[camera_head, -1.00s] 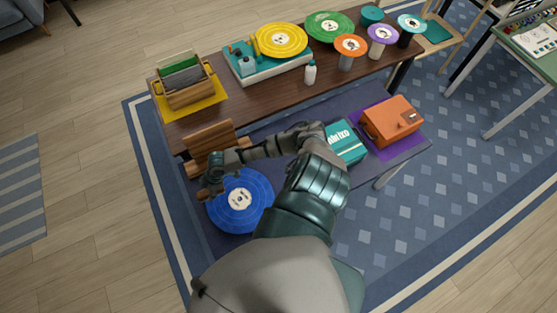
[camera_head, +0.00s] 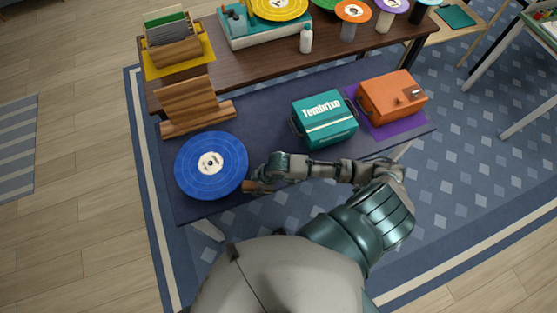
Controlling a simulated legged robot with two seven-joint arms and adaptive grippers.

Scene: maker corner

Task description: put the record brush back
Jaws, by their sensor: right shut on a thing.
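My right gripper (camera_head: 257,180) is low over the front of the dark blue-purple table, just right of the blue record (camera_head: 193,170). It is shut on a small brown wooden piece, which looks like the record brush (camera_head: 248,187). Most of the brush is hidden by the fingers, and I cannot tell whether it touches the table. The blue record lies flat with a white label. A wooden stand (camera_head: 188,104) with a slanted back is behind the record. My left gripper is not in view.
A teal box (camera_head: 324,132) and an orange case (camera_head: 392,97) on a purple mat (camera_head: 398,127) stand to the right. The brown rear table (camera_head: 258,62) holds a turntable (camera_head: 265,40), a white bottle (camera_head: 306,40) and a wooden record holder (camera_head: 175,52). Table space between record and teal box is clear.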

